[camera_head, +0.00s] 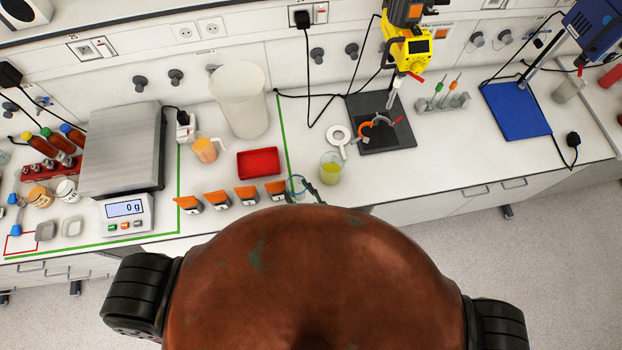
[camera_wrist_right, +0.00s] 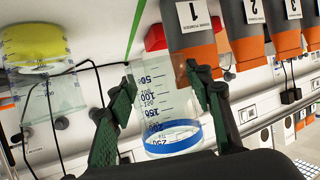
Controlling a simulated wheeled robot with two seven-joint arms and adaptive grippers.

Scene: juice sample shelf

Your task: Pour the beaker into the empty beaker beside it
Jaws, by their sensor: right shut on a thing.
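A clear beaker with a blue band near its rim (camera_head: 296,184) stands at the bench's front edge in the head view, partly hidden by my own body. My right gripper (camera_head: 304,190) is shut on it. In the right wrist view the fingers (camera_wrist_right: 160,88) press the sides of this graduated beaker (camera_wrist_right: 160,105); its walls look clear, and I see no yellow in it. The second beaker (camera_head: 330,170), holding yellow-green liquid, stands just to the right, apart from the gripper. It also shows in the right wrist view (camera_wrist_right: 38,55), upside down. My left gripper is not in view.
Several orange-and-grey containers (camera_head: 246,196) stand in a row left of the beakers. A red tray (camera_head: 258,163) and large pale cylinder (camera_head: 240,100) are behind them. A white ring (camera_head: 340,134) and dark stand base (camera_head: 380,125) lie behind the yellow-liquid beaker. Bench right of it is clear.

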